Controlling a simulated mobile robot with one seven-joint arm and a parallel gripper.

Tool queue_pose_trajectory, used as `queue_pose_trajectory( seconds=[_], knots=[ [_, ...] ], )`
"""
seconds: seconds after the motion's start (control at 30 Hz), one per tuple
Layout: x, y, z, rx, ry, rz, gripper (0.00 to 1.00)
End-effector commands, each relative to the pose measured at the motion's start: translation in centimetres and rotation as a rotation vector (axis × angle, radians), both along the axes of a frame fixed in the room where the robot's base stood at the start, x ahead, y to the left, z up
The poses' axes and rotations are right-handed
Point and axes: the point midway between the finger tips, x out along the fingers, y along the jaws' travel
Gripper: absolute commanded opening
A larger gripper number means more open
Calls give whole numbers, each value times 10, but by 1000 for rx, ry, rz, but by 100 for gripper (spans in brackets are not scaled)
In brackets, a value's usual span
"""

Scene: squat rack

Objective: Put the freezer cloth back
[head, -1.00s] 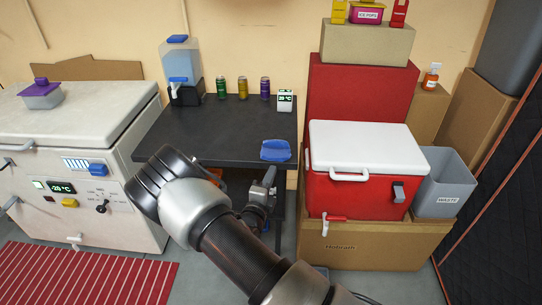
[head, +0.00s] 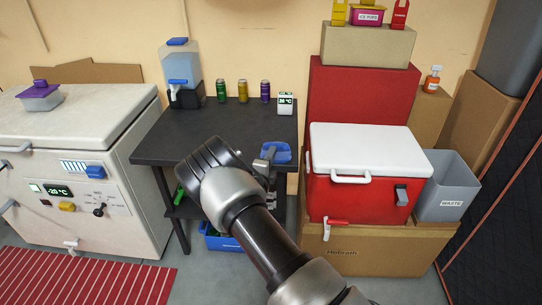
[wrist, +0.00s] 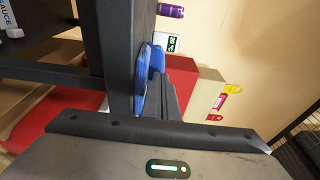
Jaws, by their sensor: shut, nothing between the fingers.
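A blue cloth (head: 283,149) lies at the right front corner of the dark table (head: 205,145). I take it to be the freezer cloth. It also shows in the wrist view (wrist: 154,62), against the table's edge. My gripper (head: 267,158) is at that corner, in front of the cloth and hiding part of it. The gripper is shut and empty; I cannot tell whether it touches the cloth. In the wrist view a dark finger (wrist: 174,88) shows close beside the cloth. The white chest freezer (head: 75,140) stands at the left with its lid shut and its display reading -20 °C.
A water dispenser (head: 182,75), several cans and a small thermometer (head: 286,103) stand along the table's back. A red cooler (head: 358,195) on a cardboard box is close at the right, beside a grey waste bin (head: 445,185). A blue crate (head: 218,240) is under the table.

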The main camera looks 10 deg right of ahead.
Motion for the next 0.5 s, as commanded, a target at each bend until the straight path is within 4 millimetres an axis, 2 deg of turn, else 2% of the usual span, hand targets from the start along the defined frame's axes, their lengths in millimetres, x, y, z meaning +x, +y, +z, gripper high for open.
queue_pose_trajectory(
  seconds=[0.37,0.5],
  knots=[
    [3,1,0,0,0,0,0],
    [18,8,-5,0,-4,1,0]
  ],
)
